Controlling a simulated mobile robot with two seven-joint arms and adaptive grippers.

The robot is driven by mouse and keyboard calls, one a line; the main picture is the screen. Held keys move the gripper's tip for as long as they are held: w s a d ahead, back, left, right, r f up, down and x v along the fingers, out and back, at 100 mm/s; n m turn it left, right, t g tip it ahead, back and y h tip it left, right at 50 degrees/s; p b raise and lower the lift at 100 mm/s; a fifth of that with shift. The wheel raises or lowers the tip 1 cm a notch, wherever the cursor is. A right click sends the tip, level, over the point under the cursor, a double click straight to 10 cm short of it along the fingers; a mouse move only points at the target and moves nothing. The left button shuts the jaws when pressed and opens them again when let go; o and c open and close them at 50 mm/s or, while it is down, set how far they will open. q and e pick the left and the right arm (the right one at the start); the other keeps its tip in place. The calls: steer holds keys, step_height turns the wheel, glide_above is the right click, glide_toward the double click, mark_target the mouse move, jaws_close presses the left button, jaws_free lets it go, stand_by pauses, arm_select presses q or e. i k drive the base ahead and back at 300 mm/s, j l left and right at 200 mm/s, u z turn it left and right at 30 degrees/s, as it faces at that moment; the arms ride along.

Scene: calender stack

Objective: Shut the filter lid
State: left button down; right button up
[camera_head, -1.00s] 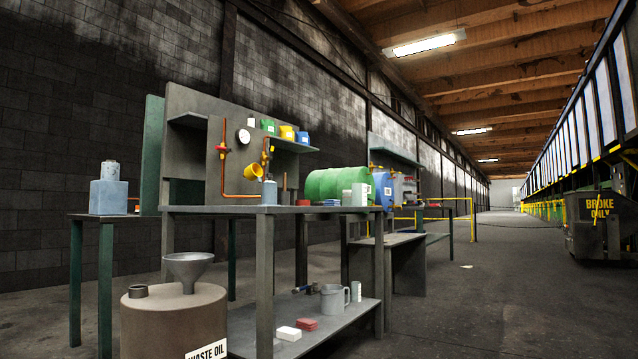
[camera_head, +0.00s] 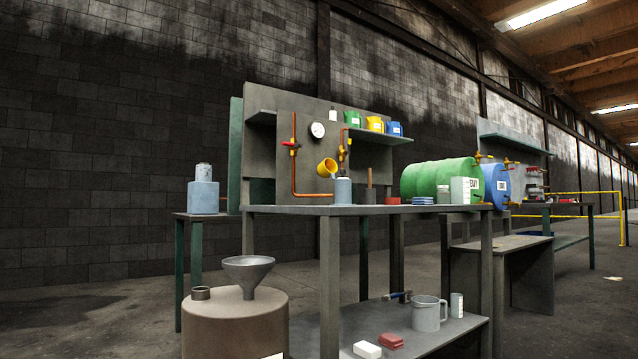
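A copper pipe assembly with red and yellow valve handles is mounted on the back panel (camera_head: 285,120) of a workbench, with a round white gauge (camera_head: 317,130) beside it. A yellow cup-shaped part (camera_head: 327,168) hangs tilted at the right-hand pipe. Just below it a blue-grey cylinder (camera_head: 343,190) stands upright on the bench top. I cannot tell for certain which part is the filter lid. Neither of my grippers is in view.
A brown waste drum with a grey funnel (camera_head: 248,268) stands in front on the left. Open floor (camera_head: 80,310) lies at the left.

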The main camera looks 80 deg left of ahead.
mark_target(328, 167)
steer(key=i+j+u, duration=0.2)
steer(key=i+u, duration=0.25)
steer(key=i+j+u, duration=0.15)
steer(key=u, duration=0.3)
steer(key=i+l+u, duration=0.1)
steer(key=i+u, duration=0.35)
steer(key=i+l+u, duration=0.15)
steer(key=i+u, duration=0.25)
steer(key=k, duration=0.05)
